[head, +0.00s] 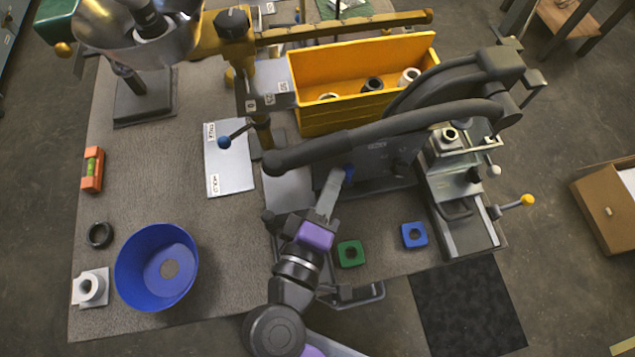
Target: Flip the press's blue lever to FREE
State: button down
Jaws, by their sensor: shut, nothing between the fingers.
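The press (370,178) is a dark grey machine with a long curved handle, standing on the right half of the bench. Its small blue lever (349,174) shows on the near side of its body, below the handle. My gripper (333,188) is shut and empty, with its tip just left of and below the blue lever. I cannot tell whether it touches the lever. The lever's lower part and any FREE marking are too small or hidden to read.
The press's long handle (340,145) hangs over my gripper. A green block (351,253) and a blue block (414,235) lie in front of the press. A yellow bin (340,117) stands behind. A blue bowl (181,255) sits at left; bench between is clear.

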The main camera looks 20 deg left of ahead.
jog(key=d+m+g+p, duration=0.1)
jog(key=w+d+r+m+p, duration=0.1)
jog(key=shift+w+d+r+g+y+p, duration=0.15)
jog(key=shift+w+g+y+p, duration=0.1)
jog(key=shift+g+y+p, duration=0.15)
jog(key=shift+w+d+m, duration=0.1)
jog(key=shift+m, duration=0.2)
jog(key=shift+w+d+p, duration=0.35)
jog(key=shift+w+d, duration=0.1)
jog(key=shift+d, duration=0.1)
jog(key=shift+w+d, duration=0.1)
jog(key=shift+d, duration=0.05)
